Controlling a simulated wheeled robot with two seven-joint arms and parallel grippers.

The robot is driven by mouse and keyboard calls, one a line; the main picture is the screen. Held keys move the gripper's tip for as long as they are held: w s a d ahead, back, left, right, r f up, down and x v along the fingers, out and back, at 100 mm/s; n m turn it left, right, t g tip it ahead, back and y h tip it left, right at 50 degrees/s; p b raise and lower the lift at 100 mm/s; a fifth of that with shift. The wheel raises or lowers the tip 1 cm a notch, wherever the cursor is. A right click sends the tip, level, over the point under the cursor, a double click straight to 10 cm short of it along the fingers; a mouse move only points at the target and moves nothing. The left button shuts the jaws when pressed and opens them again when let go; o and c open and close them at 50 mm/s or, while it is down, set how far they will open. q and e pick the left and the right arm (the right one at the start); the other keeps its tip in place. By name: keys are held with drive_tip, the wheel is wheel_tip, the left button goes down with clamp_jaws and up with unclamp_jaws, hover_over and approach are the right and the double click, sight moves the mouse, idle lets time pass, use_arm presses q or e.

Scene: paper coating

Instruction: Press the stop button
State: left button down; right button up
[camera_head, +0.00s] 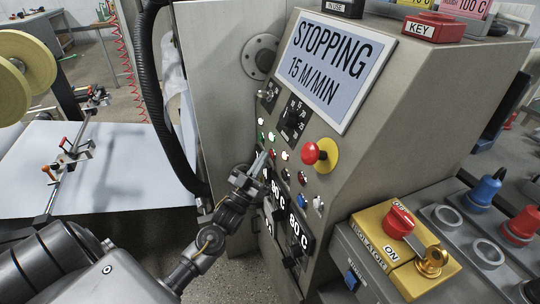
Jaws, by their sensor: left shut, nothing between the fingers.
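A grey control cabinet slopes across the middle, with a screen (333,68) reading "STOPPING 15 M/MIN". On its front panel, a large red mushroom button (311,153) sits on a yellow disc. Several small red, green and white buttons lie left of and below it; their labels are too small to read, so I cannot tell which one is marked stop. My left gripper (259,163) is shut and empty, its tips at the panel among the small buttons, left of the mushroom button. It hides part of the panel; contact cannot be told. My right gripper is not in view.
A yellow isolator box (376,236) with a red knob and a brass key stands at lower right, beside blue and red plugs (483,192). A black hose (152,90) hangs left of the panel. White paper web (120,165) and rollers fill the left.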

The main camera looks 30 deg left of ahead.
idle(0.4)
use_arm(q)
drive_tip(key=shift+s+a, duration=0.4)
drive_tip(key=shift+s, duration=0.2)
drive_tip(key=s+a+p, duration=0.1)
drive_tip(key=s, duration=0.1)
drive_tip(key=s+a, duration=0.2)
drive_tip(key=shift+p, duration=0.4)
drive_tip(key=shift+d, duration=0.1)
idle(0.7)
